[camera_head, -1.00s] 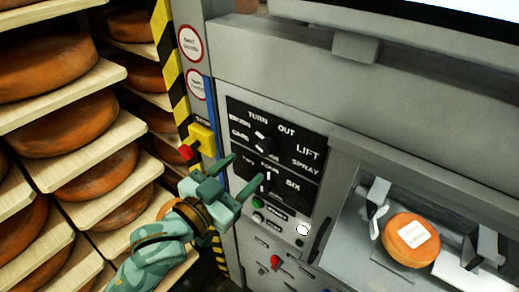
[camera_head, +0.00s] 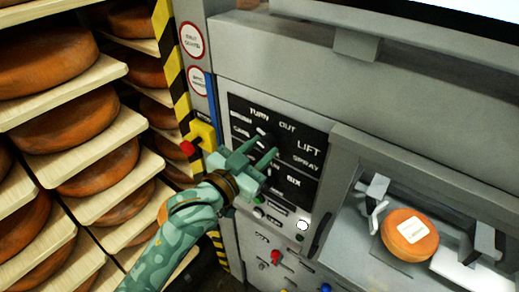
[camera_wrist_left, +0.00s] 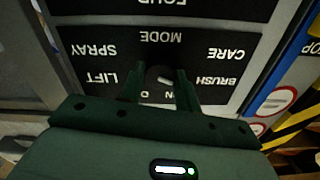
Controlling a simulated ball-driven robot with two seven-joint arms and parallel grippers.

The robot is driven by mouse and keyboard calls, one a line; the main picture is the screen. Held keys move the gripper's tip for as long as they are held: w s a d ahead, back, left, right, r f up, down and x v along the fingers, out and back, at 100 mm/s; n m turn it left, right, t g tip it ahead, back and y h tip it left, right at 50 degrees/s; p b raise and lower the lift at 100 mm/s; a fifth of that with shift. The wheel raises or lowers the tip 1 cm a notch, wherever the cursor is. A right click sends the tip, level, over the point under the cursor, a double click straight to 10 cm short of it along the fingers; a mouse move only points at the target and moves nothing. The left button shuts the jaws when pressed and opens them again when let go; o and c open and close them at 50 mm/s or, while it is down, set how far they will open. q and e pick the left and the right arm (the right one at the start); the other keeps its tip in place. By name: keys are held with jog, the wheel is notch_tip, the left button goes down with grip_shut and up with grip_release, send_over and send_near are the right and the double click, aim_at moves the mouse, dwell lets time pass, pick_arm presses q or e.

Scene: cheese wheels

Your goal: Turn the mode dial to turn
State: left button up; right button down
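The mode dial (camera_wrist_left: 163,78) is a small dark knob with a pale mark on the black label panel. In the left wrist view it shows, upside down, between my fingers, with BRUSH, CARE, MODE, SPRAY and LIFT around it. The word TURN (camera_head: 259,113) shows at the top of the panel in the head view; in the wrist view my fingers partly cover that side. My left gripper (camera_head: 267,146) is open in front of the dial, one finger on each side. I cannot tell whether the fingers touch it. My right gripper is out of view.
A lower dial panel marked SIX (camera_head: 293,181) is partly covered by my gripper. A red button on a yellow box (camera_head: 201,135) is left of the panel. A cheese wheel (camera_head: 410,236) lies in the machine bay at right. Shelves of cheese wheels (camera_head: 62,62) fill the left.

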pick_arm(q)
jog(key=shift+r+m+p, duration=0.15)
jog(key=shift+m+p, duration=0.55)
jog(key=shift+m, duration=0.1)
jog(key=shift+m+p, duration=0.85)
jog(key=shift+m, duration=0.35)
jog(key=m+p, duration=0.1)
jog(key=m, duration=0.2)
jog(key=shift+m+p, duration=0.3)
jog(key=shift+p, duration=0.1)
jog(key=shift+m, duration=0.6)
jog(key=o, duration=1)
jog(key=shift+c, duration=0.2)
